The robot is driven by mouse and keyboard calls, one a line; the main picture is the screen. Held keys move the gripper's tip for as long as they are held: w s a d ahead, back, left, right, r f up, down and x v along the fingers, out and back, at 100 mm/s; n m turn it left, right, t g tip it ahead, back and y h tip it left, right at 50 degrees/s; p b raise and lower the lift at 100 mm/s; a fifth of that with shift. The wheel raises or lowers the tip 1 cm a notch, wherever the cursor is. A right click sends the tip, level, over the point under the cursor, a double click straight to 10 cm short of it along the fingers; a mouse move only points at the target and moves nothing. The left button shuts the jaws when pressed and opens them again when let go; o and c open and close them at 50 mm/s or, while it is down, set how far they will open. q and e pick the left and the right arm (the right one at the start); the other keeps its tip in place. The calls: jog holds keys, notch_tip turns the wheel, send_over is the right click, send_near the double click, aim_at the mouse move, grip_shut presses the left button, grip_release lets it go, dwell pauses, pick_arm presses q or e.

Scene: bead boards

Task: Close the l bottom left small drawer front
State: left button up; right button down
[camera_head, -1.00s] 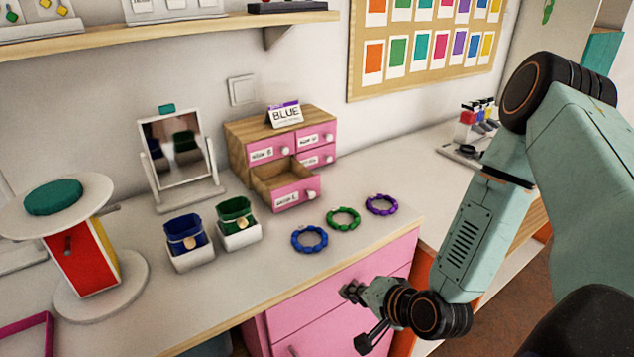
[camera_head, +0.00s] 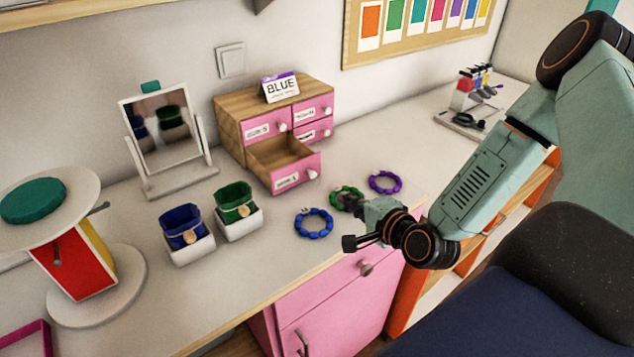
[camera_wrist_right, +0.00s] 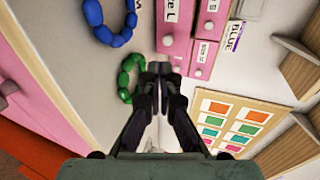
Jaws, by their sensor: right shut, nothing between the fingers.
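The small chest (camera_head: 228,125) stands against the wall, wooden with pink fronts and round pale knobs. Its bottom left drawer (camera_head: 298,175) is pulled out; the interior looks empty and its front carries a white label. The drawer front also shows at the top of the right wrist view (camera_wrist_right: 174,25), ahead of the fingertips. The other small drawers (camera_head: 313,110) look shut. My right gripper (camera_head: 349,203) is shut and empty, over the desk near the green bead bracelet (camera_head: 341,192), in front and to the right of the open drawer, apart from it. My left gripper is not in view.
A blue bracelet (camera_head: 313,223) and a purple bracelet (camera_head: 385,182) lie nearby on the desk (camera_head: 270,270). Blue (camera_head: 187,232) and green (camera_head: 236,205) bins stand left of the drawer, with a mirror (camera_head: 160,135) behind. A "BLUE" card (camera_head: 281,87) tops the chest.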

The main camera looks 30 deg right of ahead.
aim_at(312, 177)
jog(key=shift+w+a+f, duration=0.15)
jog(key=shift+w+f, duration=0.1)
jog(key=shift+w, duration=0.3)
jog(key=shift+w+f+b, duration=0.1)
jog(key=shift+w+b, duration=0.2)
jog(key=shift+b, duration=0.1)
jog(key=w, duration=0.1)
jog(key=w+d+f+b, duration=0.1)
jog(key=shift+w+d+f, duration=0.1)
jog(key=shift+w+f, duration=0.05)
jog(key=shift+w, duration=0.25)
jog(key=w, duration=0.3)
jog(key=w+a, duration=0.1)
jog(key=w, duration=0.1)
jog(key=shift+w+f, duration=0.1)
jog(key=shift+f, duration=0.1)
jog(key=shift+w+d, duration=0.45)
jog(key=shift+w, duration=0.1)
jog(key=shift+w+a, duration=0.2)
jog(key=shift+a, duration=0.15)
